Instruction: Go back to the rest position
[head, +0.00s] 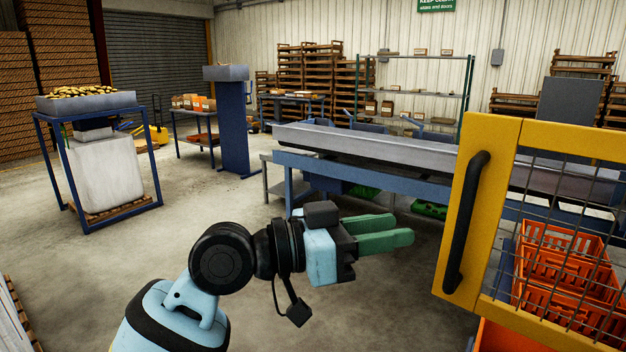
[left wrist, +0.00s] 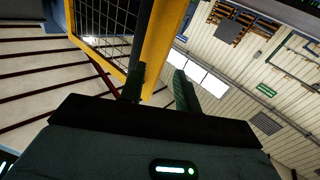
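My left gripper (head: 388,233) reaches in from the lower left in the head view, with its green fingers pointing right, held in the air above the concrete floor. The two fingers are apart with nothing between them. In the left wrist view the left gripper (left wrist: 160,88) also shows its fingers apart and empty. A yellow-framed mesh door (head: 484,200) with a black handle (head: 466,222) stands to the right of the fingertips, with a visible gap between in the head view. My right gripper is in neither view.
Orange crates (head: 567,275) stand behind the mesh at the right. A long grey conveyor (head: 370,142) on a blue frame lies beyond the gripper. A blue stand with a potato tray (head: 88,102) is at the left. The floor (head: 120,260) between is open.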

